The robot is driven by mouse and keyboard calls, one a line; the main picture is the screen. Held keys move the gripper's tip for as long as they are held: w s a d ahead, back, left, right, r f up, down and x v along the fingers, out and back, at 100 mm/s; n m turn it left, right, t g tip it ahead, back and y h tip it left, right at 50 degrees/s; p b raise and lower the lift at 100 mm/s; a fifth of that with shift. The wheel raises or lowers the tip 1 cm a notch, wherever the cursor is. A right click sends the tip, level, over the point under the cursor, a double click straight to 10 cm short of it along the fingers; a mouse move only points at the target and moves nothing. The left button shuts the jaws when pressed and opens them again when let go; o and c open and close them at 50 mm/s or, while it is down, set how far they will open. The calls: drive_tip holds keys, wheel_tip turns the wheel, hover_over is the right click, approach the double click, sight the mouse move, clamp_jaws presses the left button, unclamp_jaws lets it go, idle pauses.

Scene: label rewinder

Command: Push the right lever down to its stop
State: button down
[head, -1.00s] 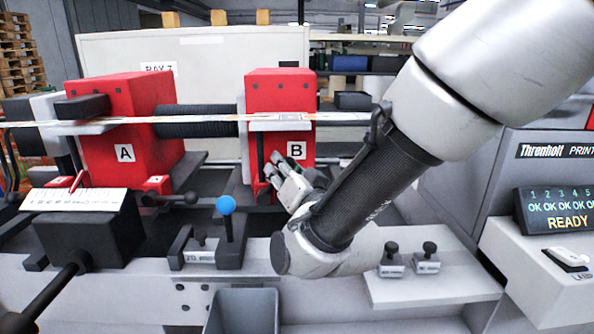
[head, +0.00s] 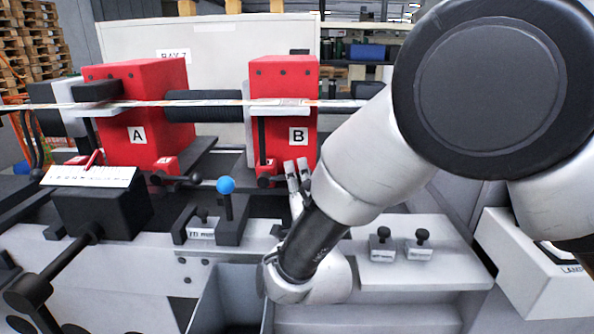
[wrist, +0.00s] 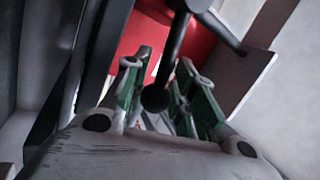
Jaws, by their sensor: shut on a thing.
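The right lever is a black rod with a round ball knob (wrist: 155,98). In the wrist view the knob sits between the two green-padded fingers of my gripper (wrist: 160,66), which is shut on the lever. In the head view my gripper (head: 297,168) is in front of the lower part of the red block B (head: 285,95), fingers pointing up. A dark pivot end of the lever (head: 264,182) shows left of the fingers; the rest is hidden behind them, so its angle cannot be told there.
Red block A (head: 135,100) stands left, with its own black lever (head: 193,179). A blue-knobbed lever (head: 226,186) stands left of my gripper. An open grey bin (head: 228,300) is below, and two black knobs (head: 383,236) are on the ledge at right. A strip crosses both blocks.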

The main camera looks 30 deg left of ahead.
drive_tip(key=shift+f+m+t+h, duration=0.25)
drive_tip(key=shift+m+t+h, duration=0.05)
drive_tip(key=shift+m, duration=0.2)
drive_tip(key=c, duration=1.2)
unclamp_jaws()
